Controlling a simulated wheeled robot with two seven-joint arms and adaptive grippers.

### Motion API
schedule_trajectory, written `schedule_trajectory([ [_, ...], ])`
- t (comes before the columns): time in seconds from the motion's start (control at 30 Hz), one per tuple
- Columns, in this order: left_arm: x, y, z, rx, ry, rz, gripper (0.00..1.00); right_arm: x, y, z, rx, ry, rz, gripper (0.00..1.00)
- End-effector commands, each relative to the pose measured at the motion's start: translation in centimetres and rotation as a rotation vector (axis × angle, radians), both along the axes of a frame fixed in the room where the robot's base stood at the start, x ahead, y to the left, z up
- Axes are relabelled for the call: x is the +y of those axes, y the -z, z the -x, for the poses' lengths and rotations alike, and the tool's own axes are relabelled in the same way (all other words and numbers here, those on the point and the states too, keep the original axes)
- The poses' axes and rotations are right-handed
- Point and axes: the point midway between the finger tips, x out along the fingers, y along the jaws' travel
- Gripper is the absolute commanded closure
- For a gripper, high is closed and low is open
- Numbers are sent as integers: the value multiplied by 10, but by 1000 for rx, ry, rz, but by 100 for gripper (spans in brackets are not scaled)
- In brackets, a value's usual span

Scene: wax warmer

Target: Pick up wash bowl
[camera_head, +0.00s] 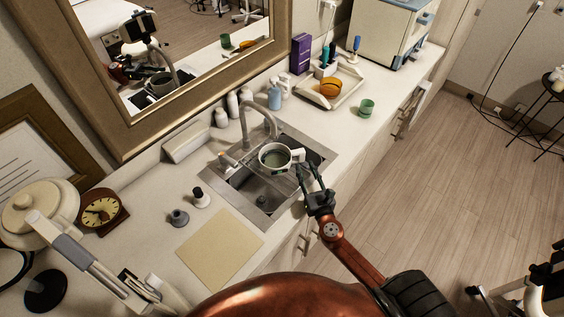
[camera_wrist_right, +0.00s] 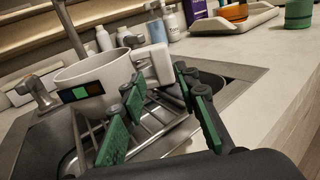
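The wash bowl is likely the white bowl with a side handle (camera_head: 272,156) over the steel sink (camera_head: 261,196). Its handle points right, toward my right gripper. In the right wrist view the bowl (camera_wrist_right: 95,82), with a dark and coloured label, appears to sit on a wire rack (camera_wrist_right: 150,125). My right gripper (camera_head: 308,168) is open and empty at the sink's right edge, close to the handle. In the wrist view its green-padded fingers (camera_wrist_right: 160,80) stand apart with the handle beyond and between them; no contact is clear. My left gripper is not in view.
A faucet (camera_head: 258,120) rises behind the bowl. An orange bowl (camera_head: 331,87) sits in a tray to the right, beside a green cup (camera_head: 367,107). A beige mat (camera_head: 220,250) and a clock (camera_head: 101,212) lie left.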

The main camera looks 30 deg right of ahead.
Motion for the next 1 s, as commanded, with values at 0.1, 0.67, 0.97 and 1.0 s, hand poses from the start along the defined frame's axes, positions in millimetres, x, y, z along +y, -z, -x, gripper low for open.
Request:
schedule_trajectory([
  [0.1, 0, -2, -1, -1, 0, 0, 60, -2, -2, -14, -1, -3, 10, 71],
  [0.67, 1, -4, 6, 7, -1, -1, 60, -18, -2, -71, 0, -1, 2, 71],
  [0.97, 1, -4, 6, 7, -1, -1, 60, -18, -2, -71, 0, 0, 2, 79],
  [1.0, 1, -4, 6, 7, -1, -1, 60, -18, -2, -71, 0, 0, 2, 81],
])
